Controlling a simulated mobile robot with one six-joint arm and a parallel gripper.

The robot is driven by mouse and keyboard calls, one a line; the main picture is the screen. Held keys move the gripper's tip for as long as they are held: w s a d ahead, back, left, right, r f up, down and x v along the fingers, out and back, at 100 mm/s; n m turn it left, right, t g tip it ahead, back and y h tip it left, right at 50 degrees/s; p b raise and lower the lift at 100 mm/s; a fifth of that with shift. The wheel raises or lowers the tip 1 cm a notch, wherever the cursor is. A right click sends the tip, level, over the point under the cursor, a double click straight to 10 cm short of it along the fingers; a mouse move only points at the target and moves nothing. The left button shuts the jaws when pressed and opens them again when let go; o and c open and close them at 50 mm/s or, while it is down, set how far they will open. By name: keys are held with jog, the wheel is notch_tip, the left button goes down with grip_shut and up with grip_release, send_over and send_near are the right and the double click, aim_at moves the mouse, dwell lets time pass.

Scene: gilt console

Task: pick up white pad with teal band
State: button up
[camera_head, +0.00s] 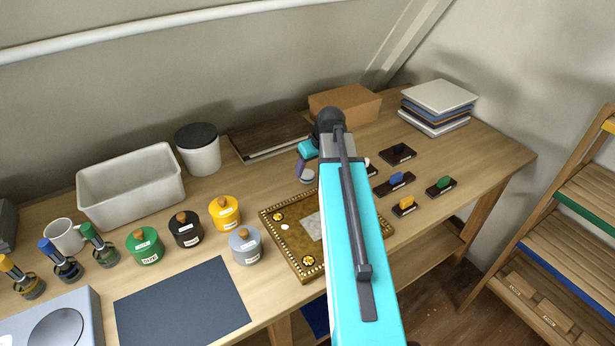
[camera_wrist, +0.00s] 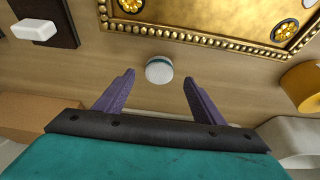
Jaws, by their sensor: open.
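The white pad with a teal band (camera_wrist: 159,70) is a small round piece on the wooden table, just off the edge of the gilt-framed board (camera_wrist: 200,22). In the head view the pad (camera_head: 307,177) shows just below my fingers, partly hidden. My gripper (camera_wrist: 159,76) is open, with its two purple fingers apart and nothing between them. In the wrist view the pad sits ahead of the gap, roughly centred at the fingertip line, and no finger visibly touches it. In the head view my gripper (camera_head: 302,166) is largely hidden behind my arm.
A dark-based stamp with a white handle (camera_wrist: 36,29) lies to one side, and a yellow pot (camera_wrist: 302,84) to the other. Behind stand a cardboard box (camera_head: 345,104), a dark flat case (camera_head: 268,138) and a white canister (camera_head: 198,152). Bare tabletop surrounds the pad.

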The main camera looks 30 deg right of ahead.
aim_at(308, 174)
jog(key=shift+w+f, duration=0.1)
jog(key=shift+f, duration=0.05)
jog(key=shift+p+x, duration=0.65)
jog(key=shift+x, duration=0.2)
jog(key=shift+p+x, duration=0.45)
jog(key=shift+x, duration=1.15)
jog(key=shift+d, duration=0.1)
jog(key=c, duration=1.1)
jog(key=shift+r, duration=0.25)
jog(key=shift+c, duration=0.2)
